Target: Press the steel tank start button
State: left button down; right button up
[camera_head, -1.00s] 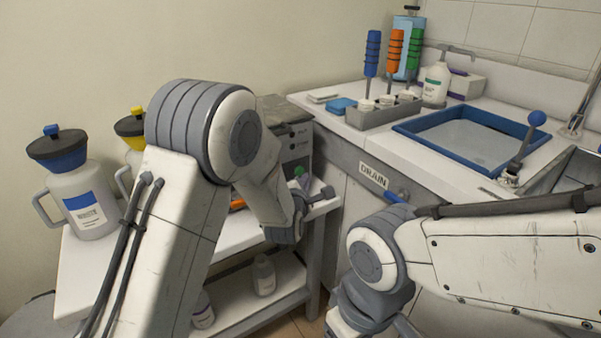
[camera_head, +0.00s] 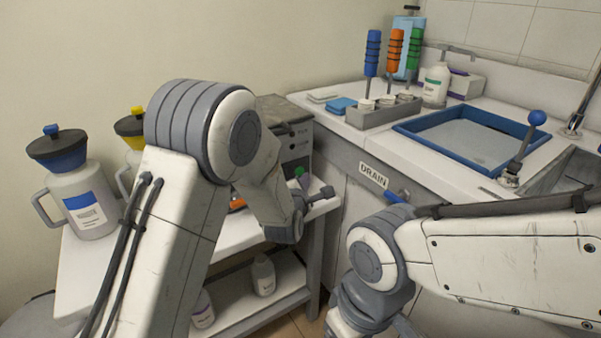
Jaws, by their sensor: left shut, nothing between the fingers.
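The steel tank (camera_head: 296,142) is a grey metal box on the white side table, partly hidden behind my left arm. A small green button (camera_head: 299,171) shows low on its visible front. My left gripper (camera_head: 301,199) is small and dark in front of the tank, a little below the green button. It is shut and empty, and partly hidden by my own wrist. I cannot tell whether it touches the tank. My right gripper is out of view; only my right arm's links show at the lower right.
White jugs with a blue lid (camera_head: 83,185) and a yellow lid (camera_head: 131,128) stand left on the table (camera_head: 100,262). Small bottles (camera_head: 263,276) are on its lower shelf. The counter at right holds a blue-rimmed basin (camera_head: 430,146) and a rack (camera_head: 383,114) of coloured-handled tools.

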pick_arm(q)
jog(key=shift+w+a, duration=0.3)
jog(key=shift+w, duration=0.05)
jog(key=shift+w+a+b, duration=0.3)
jog(key=shift+w+b, duration=0.1)
dwell(0.8)
jog(key=shift+s+d, duration=0.1)
jog(key=shift+s+d+b, duration=0.3)
jog(key=shift+s+d, duration=0.2)
jog(key=shift+s, duration=0.15)
jog(key=s+d, duration=0.1)
jog(key=s, duration=0.1)
jog(key=s+d+b, duration=0.1)
jog(key=s+d, duration=0.1)
dwell(0.5)
dwell(0.5)
